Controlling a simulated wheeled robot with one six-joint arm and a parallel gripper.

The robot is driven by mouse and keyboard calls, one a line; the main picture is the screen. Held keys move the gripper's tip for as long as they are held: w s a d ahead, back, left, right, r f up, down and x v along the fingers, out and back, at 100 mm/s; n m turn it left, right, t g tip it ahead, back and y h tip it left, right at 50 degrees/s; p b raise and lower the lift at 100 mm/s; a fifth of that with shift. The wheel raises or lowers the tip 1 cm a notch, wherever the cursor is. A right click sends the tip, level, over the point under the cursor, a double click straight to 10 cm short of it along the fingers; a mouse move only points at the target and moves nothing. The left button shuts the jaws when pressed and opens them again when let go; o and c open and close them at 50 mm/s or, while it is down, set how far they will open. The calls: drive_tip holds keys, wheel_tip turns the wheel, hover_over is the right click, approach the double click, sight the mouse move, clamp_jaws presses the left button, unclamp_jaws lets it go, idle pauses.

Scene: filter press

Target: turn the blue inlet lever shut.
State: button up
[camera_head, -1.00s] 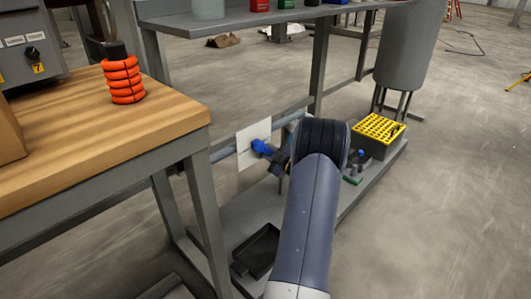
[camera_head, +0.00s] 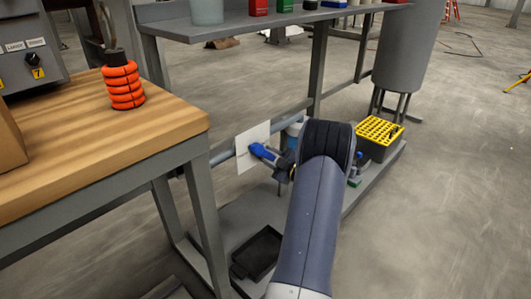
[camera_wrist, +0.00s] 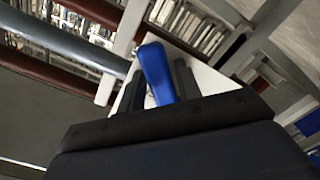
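The blue inlet lever (camera_head: 264,153) sticks out in front of a white plate (camera_head: 253,134) beside the grey pipe. In the wrist view the blue lever (camera_wrist: 157,72) stands between my two dark fingers, with the white plate (camera_wrist: 203,76) behind it. My gripper (camera_wrist: 160,84) is open around the lever, one finger on each side, with a narrow gap showing near the left finger. In the head view my gripper (camera_head: 280,162) is at the lever's right end, partly hidden by my wrist. The lever's pivot is hidden.
A grey pipe (camera_head: 222,152) runs behind the wooden-topped bench (camera_head: 165,110) on the left. A black tray (camera_head: 257,252) lies on the low grey platform. A yellow-topped crate (camera_head: 379,131) stands right of my arm. Open floor lies further right.

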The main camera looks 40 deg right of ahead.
drive_tip(key=s+p, duration=0.2)
drive_tip(key=s, duration=0.6)
drive_tip(key=shift+s, duration=0.3)
drive_tip(key=shift+w+d, duration=0.1)
drive_tip(key=w+b, duration=0.1)
drive_tip(key=w, duration=0.4)
drive_tip(key=w+b, duration=0.2)
drive_tip(key=w, duration=0.3)
drive_tip(key=shift+w+a+b, duration=0.2)
drive_tip(key=shift+w+b, duration=0.1)
drive_tip(key=shift+w, duration=0.1)
drive_tip(key=shift+s+m, duration=0.1)
drive_tip(key=shift+m, duration=0.2)
drive_tip(key=shift+a+f, duration=0.1)
